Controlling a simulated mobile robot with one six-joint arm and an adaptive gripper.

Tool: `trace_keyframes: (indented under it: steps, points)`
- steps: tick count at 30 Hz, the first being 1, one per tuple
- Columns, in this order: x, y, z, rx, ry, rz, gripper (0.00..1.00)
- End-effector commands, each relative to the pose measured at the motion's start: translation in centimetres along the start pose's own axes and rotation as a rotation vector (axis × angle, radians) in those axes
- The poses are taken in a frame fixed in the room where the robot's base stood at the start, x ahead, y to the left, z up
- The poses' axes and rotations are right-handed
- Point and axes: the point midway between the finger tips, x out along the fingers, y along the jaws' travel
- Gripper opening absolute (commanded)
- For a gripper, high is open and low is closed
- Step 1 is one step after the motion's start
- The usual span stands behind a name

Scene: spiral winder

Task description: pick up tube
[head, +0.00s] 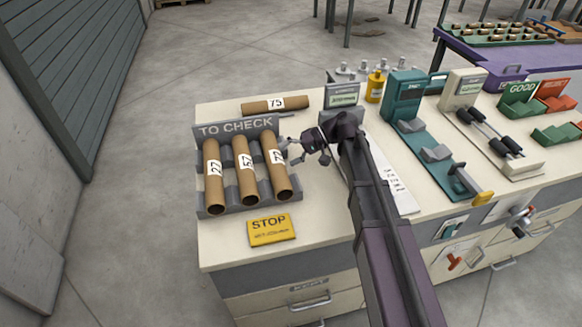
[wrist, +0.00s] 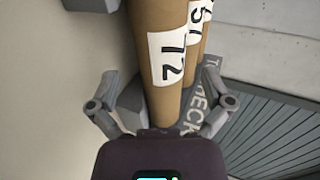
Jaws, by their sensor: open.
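Three brown cardboard tubes lie tilted side by side in the grey TO CHECK rack (head: 292,197): tube 27 (head: 214,190), tube 57 (head: 247,185) and tube 72 (head: 279,178). Another tube (head: 260,106) lies behind the rack; its label looks like 75. My gripper (head: 290,151) is open beside the upper end of tube 72. In the wrist view, tube 72 (wrist: 160,20) runs between the spread fingers of my gripper (wrist: 162,100), with a finger on each side and visible gaps. Tube 57 is partly hidden behind it there.
A yellow STOP card (head: 271,230) lies in front of the rack. A grey device with a display (head: 342,97), a yellow bottle (head: 375,88), a teal device (head: 405,97) and a paper sheet (head: 398,186) occupy the bench to the right. Green GOOD (head: 519,96) and red trays stand far right.

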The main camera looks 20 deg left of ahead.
Motion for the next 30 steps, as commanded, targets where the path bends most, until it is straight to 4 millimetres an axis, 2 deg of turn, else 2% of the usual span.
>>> trace_keyframes:
  steps: [3, 8, 26, 29, 30]
  points:
    - [1.6, 0.2, 0.0, -0.001, -0.002, 0.0, 1.0]
    - [2.8, 0.1, -0.1, 0.0, -0.001, 0.0, 1.0]
    - [2.9, 0.0, -0.1, 0.0, 0.0, 0.0, 1.0]
    - [2.9, 0.0, -0.1, 0.0, 0.0, 0.0, 0.73]
    - [2.9, 0.0, -0.1, 0.0, 0.0, 0.0, 0.61]
